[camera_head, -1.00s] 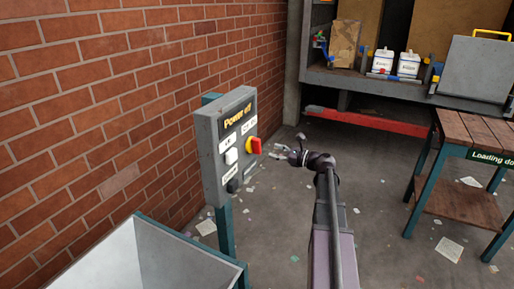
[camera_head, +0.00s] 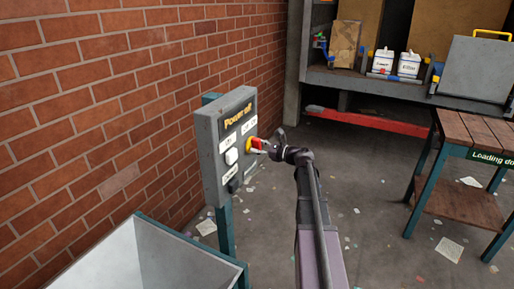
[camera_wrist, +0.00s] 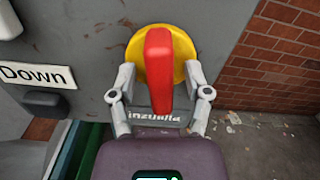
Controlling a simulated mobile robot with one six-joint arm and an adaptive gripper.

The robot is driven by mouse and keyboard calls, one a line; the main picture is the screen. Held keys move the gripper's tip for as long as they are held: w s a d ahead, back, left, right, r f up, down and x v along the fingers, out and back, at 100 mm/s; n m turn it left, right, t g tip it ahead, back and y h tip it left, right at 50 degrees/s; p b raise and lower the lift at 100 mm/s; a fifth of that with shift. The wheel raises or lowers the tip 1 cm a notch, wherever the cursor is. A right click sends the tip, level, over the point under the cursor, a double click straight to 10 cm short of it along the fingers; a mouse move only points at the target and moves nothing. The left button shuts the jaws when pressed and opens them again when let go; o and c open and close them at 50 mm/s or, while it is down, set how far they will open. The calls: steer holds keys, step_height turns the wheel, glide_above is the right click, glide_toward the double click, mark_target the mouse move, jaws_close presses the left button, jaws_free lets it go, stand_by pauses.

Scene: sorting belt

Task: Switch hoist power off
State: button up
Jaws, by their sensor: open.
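The grey control panel (camera_head: 208,150) stands on a teal post by the brick wall, with a display reading "Power off". Its rotary switch (camera_head: 257,144) has a red handle on a yellow disc. In the wrist view the red handle (camera_wrist: 159,68) stands upright on the yellow disc (camera_wrist: 183,50). My gripper (camera_head: 270,145) is at the switch. In the wrist view my gripper (camera_wrist: 158,80) is open, one finger on each side of the red handle. Gaps show between the fingers and the handle; I cannot tell whether they touch the disc.
A white button (camera_head: 231,156) and a dark button (camera_head: 235,185) sit left of the switch. A "Down" label (camera_wrist: 35,75) is close to the left finger. A grey bin (camera_head: 150,255) stands below the panel. A wooden-topped table (camera_head: 475,130) is at right; littered floor lies between.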

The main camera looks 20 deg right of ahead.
jaws_close()
steer(key=shift+a, duration=0.1)
steer(key=shift+n, duration=2.9)
jaws_free()
steer(key=shift+s, duration=0.1)
